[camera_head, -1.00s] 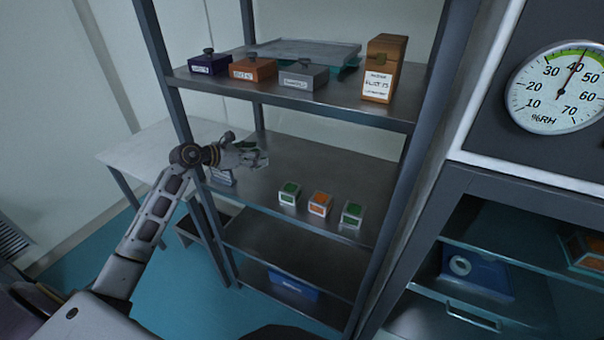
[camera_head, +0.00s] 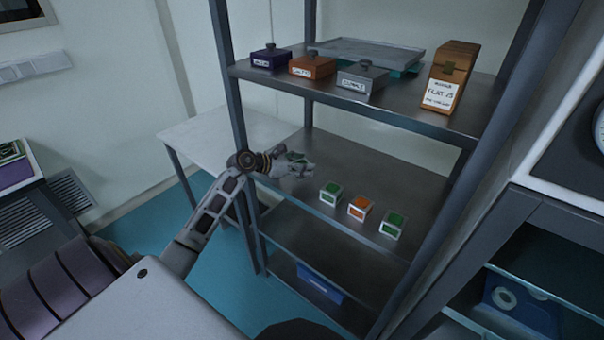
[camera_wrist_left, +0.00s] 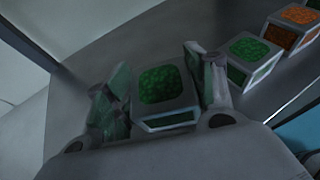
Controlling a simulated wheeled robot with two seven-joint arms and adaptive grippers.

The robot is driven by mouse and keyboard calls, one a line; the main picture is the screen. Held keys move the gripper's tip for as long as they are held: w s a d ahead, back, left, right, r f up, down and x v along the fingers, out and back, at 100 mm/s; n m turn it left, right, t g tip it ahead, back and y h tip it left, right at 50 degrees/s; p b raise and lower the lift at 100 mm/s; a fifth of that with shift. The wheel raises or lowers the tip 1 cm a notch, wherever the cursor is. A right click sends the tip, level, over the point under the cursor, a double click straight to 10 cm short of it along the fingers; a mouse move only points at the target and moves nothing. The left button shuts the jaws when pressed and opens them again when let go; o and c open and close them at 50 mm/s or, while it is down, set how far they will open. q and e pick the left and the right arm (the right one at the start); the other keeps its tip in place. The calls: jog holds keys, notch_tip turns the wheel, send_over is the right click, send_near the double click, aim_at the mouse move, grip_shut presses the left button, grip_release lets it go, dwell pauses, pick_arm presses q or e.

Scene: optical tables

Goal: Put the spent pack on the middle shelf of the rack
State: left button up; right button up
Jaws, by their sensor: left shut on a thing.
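My left gripper (camera_head: 300,165) is at the left end of the rack's middle shelf (camera_head: 360,160). In the left wrist view it is shut on a green-topped pack (camera_wrist_left: 165,90), with one finger on each side. I cannot tell whether this pack touches the shelf. In the head view the held pack is mostly hidden by the gripper. To its right, a green-topped pack (camera_head: 330,193), an orange-topped pack (camera_head: 361,208) and another green-topped pack (camera_head: 393,224) stand in a row on the same shelf. My right gripper is not in view.
The top shelf (camera_head: 405,112) above holds purple (camera_head: 270,58), orange (camera_head: 312,66) and grey (camera_head: 362,77) lidded boxes, a tray and an upright brown box (camera_head: 450,78). A blue bin (camera_head: 320,284) is on the low shelf. The middle shelf's back is clear.

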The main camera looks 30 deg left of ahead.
pick_arm(q)
jog(key=shift+f, duration=1.85)
jog(key=shift+f, duration=0.1)
jog(key=o, duration=1.1)
jog(key=b+v, duration=0.1)
jog(key=v, duration=1.1)
